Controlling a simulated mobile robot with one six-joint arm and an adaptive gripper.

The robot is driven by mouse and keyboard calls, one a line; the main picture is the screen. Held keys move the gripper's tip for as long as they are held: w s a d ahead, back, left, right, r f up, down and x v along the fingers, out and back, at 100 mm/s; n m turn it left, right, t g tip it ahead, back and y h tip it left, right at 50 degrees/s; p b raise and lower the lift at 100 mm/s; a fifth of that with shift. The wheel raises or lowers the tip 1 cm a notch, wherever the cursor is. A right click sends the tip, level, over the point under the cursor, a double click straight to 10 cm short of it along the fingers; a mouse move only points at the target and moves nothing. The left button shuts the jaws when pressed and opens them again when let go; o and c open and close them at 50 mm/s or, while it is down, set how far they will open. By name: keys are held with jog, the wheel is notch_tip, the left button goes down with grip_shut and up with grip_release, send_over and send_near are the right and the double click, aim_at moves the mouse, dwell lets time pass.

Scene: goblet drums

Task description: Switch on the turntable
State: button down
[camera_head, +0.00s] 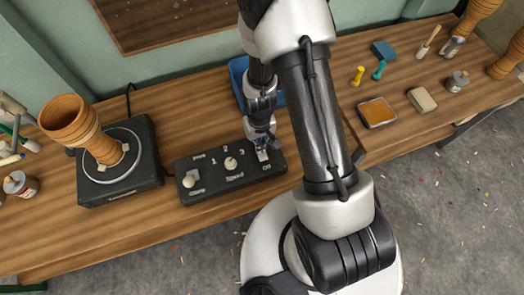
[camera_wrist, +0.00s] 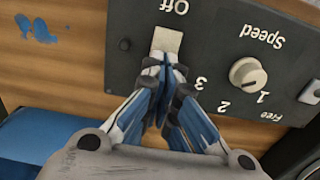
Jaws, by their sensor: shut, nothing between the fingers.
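The turntable (camera_head: 143,188) is a dark box with a round disc on the left of the bench, and a clay goblet drum stands on it. The black control box (camera_head: 215,186) lies to its right. In the wrist view the box (camera_wrist: 210,30) appears upside down, with a pale switch (camera_wrist: 166,39) beside the word "Off". A speed knob (camera_wrist: 247,74) marked with numbers sits next to it. My gripper (camera_head: 262,146) is shut and empty, pointing down at the switch end of the box. In the wrist view its fingertips (camera_wrist: 164,66) overlap the switch's near edge; contact cannot be told.
A blue tray (camera_head: 237,72) stands behind my gripper. The goblet drum (camera_head: 70,122) leans up from the turntable. A jar (camera_head: 20,184) is at far left. A sponge tray (camera_head: 377,112), a pale block (camera_head: 422,99) and tools lie on the right bench.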

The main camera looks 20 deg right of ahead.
jog(key=shift+f+b, duration=0.3)
jog(key=shift+f, duration=0.1)
jog(key=shift+r, duration=0.15)
jog(key=shift+r+p, duration=2.6)
jog(key=shift+r, duration=0.8)
jog(key=shift+r, duration=0.1)
notch_tip(320, 180, up, 22)
jog(key=s+t, duration=0.2)
jog(key=s+r+t, duration=0.2)
jog(key=s+r, duration=1.1)
jog(key=shift+t, duration=0.3)
